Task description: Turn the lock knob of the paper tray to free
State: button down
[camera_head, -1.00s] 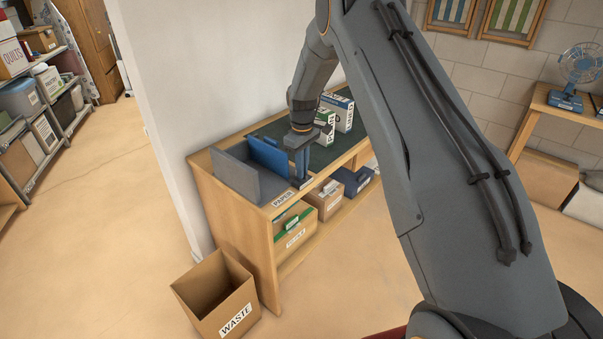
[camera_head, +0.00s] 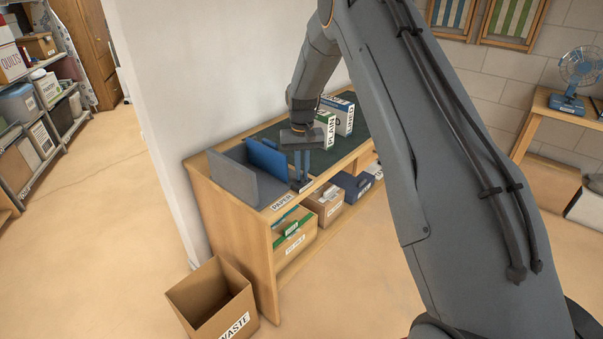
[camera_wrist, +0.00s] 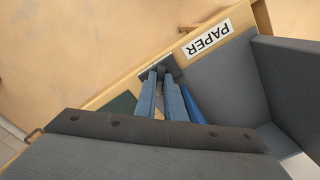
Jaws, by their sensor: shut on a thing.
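The grey paper tray (camera_head: 236,178) with an upright blue panel (camera_head: 267,157) stands on the wooden bench, at the end nearest the wall corner. A white PAPER label (camera_head: 283,201) is on the bench edge beside it, and also shows in the wrist view (camera_wrist: 208,38). My gripper (camera_head: 299,184) points down at the tray's right side, its blue fingers close together. In the wrist view, my fingertips (camera_wrist: 161,75) are shut on the small dark lock knob (camera_wrist: 172,64) at the bench edge. The fingers hide most of the knob, so its setting cannot be read.
White cartons (camera_head: 342,112) stand on the bench's dark green mat (camera_head: 350,150) behind my gripper. Labelled boxes (camera_head: 295,238) fill the shelf below. An open WASTE box (camera_head: 212,300) is on the floor in front. A wall (camera_head: 210,80) rises behind the bench. Floor to the left is clear.

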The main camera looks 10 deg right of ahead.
aim_at(302, 176)
jog(key=shift+m, duration=0.4)
jog(key=c, duration=1.8)
grip_release()
jog(key=shift+c, duration=0.2)
notch_tip(302, 176, up, 8)
jog(key=shift+f+b, duration=0.1)
jog(key=shift+b, duration=0.8)
